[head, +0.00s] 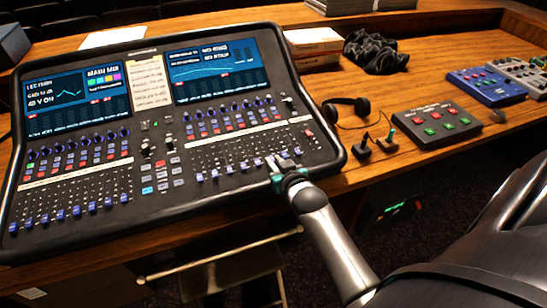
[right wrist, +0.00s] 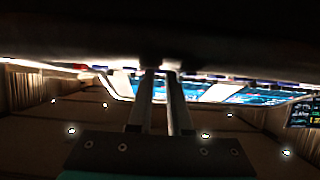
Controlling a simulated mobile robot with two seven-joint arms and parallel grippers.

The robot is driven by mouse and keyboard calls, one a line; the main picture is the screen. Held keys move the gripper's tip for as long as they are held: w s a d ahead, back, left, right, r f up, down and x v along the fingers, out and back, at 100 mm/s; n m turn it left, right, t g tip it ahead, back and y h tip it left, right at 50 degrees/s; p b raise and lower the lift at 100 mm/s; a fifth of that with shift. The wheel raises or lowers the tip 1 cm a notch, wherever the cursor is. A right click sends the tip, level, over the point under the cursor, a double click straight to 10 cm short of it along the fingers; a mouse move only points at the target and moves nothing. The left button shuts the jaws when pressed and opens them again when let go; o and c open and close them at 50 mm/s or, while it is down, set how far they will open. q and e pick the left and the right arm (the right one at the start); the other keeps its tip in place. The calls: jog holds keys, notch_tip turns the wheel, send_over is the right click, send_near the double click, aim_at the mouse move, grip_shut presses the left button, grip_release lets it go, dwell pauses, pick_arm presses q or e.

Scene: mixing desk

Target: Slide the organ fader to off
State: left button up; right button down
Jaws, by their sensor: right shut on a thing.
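The mixing desk (head: 150,197) lies tilted on the wooden counter, with rows of blue-capped faders along its front edge. My right gripper (head: 282,165) is at the right end of the front fader row and shut on a fader cap there. Its fingers hide most of that cap. The fader labels are too small to read, so I cannot confirm which one is the organ fader. In the right wrist view, the two fingers (right wrist: 162,75) are close together, with their tips at a dark, blurred surface. My left gripper is not in view.
Headphones (head: 345,112), a small box with red and green buttons (head: 437,122) and a blue box (head: 487,86) stand right of the desk. Black cloth (head: 376,52) and a white box (head: 315,44) are behind. A folding chair (head: 232,272) is below the counter.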

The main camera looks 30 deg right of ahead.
jog(key=shift+s+f, duration=0.1)
jog(key=shift+f, duration=0.05)
jog(key=c, duration=0.8)
grip_release()
jog(key=shift+s, duration=0.1)
jog(key=p+v, duration=0.2)
jog(key=v, duration=1.3)
jog(key=shift+a+r+p, duration=0.15)
jog(key=shift+r+p, duration=0.05)
jog(key=shift+p, duration=0.1)
jog(key=shift+f, duration=0.15)
